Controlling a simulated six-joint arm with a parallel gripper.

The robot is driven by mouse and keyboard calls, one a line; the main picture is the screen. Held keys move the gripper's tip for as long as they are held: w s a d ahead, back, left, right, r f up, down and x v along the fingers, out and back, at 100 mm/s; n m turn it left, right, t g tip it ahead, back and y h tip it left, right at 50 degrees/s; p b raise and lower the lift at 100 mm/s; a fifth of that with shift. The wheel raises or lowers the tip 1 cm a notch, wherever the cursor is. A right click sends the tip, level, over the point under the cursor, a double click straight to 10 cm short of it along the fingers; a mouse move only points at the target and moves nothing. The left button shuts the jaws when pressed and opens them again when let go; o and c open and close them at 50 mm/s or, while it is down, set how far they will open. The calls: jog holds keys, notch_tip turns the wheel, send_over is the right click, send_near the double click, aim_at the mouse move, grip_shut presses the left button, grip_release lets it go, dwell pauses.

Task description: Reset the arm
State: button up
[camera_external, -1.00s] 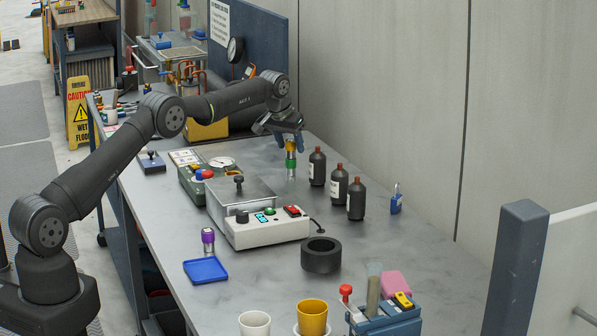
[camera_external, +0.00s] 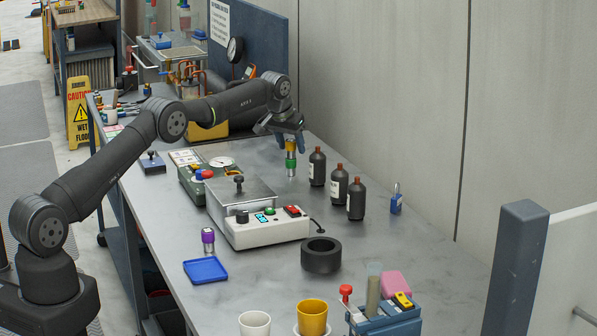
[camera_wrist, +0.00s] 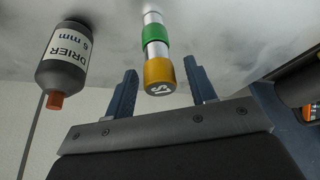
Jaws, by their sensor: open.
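My gripper (camera_external: 291,137) is above the far part of the workbench, with its jaws open. A small cylinder with a yellow cap and a green band (camera_external: 291,160) stands upright on the bench just below the gripper. In the wrist view the gripper's blue fingers (camera_wrist: 158,90) are apart, and the cylinder (camera_wrist: 154,50) shows between and beyond them. Its yellow end bears a mark like "S1". The fingers do not appear to touch it.
Several dark bottles (camera_external: 339,187) stand just right of the gripper; one labelled "DRIER" (camera_wrist: 68,57) is near in the wrist view. A control box (camera_external: 266,229), a black ring (camera_external: 321,255), a blue tray (camera_external: 205,270) and cups (camera_external: 312,318) stand nearer.

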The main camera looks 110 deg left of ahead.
jog(key=w+v, duration=0.1)
jog(key=v, duration=1)
jog(key=x, duration=0.7)
jog(key=s+x, duration=0.1)
jog(key=x, duration=0.3)
jog(key=shift+f, duration=0.45)
jog(key=r, duration=0.4)
jog(key=shift+w+d+r, duration=0.3)
jog(key=shift+w+r, duration=0.05)
jog(key=w+d+r, duration=0.6)
jog(key=w+d, duration=0.1)
jog(key=d, duration=0.1)
jog(key=w+d+f+m+t+h, duration=0.1)
jog(key=w+d+m, duration=0.3)
jog(key=d, duration=0.8)
jog(key=w+d+f+m+t+h, duration=0.1)
jog(key=w+d+m, duration=0.4)
jog(key=d, duration=0.8)
jog(key=w+d+f+m+t+h, duration=0.1)
jog(key=w+d+m+h, duration=0.2)
jog(key=d+m, duration=0.7)
jog(key=w+d, duration=0.1)
jog(key=d, duration=0.1)
jog(key=shift+w+d+f+h, duration=0.15)
jog(key=shift+w+d+h, duration=0.15)
jog(key=shift+w+d, duration=0.1)
jog(key=shift+a, duration=0.1)
